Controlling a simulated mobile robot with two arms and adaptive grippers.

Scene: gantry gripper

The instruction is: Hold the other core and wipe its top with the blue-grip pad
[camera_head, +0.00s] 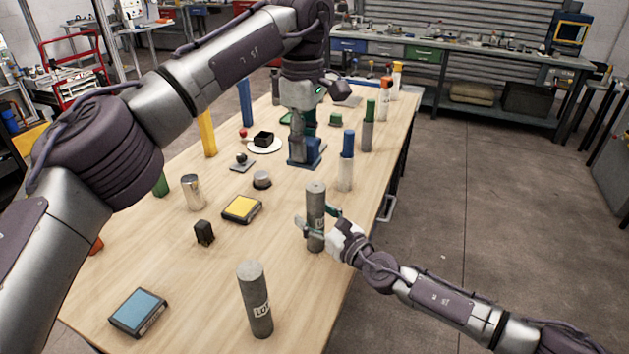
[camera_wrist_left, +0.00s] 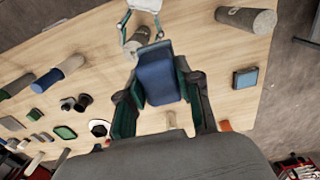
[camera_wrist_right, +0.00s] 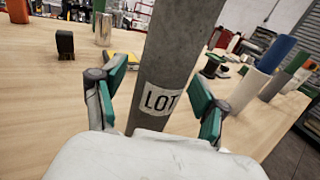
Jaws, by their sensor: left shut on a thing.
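A grey core (camera_head: 316,205) stands upright near the table's right edge; its LOT label (camera_wrist_right: 160,100) faces my right wrist camera. My right gripper (camera_head: 320,225) is open with its fingers on either side of this core, and gaps show beside it. A second grey core (camera_head: 255,298) with a LOT label stands upright at the table's near end; it also shows in the left wrist view (camera_wrist_left: 245,19). My left gripper (camera_head: 304,132) is shut on the blue-grip pad (camera_wrist_left: 158,78), up and back from the first core. The pad's underside is hidden.
A yellow-topped box (camera_head: 242,209), a blue-topped box (camera_head: 139,312), a black block (camera_head: 204,233) and a metal cylinder (camera_head: 193,191) lie left of the cores. White-blue (camera_head: 346,160) and grey-green (camera_head: 368,125) cylinders stand along the right edge. Bare wood surrounds the near core.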

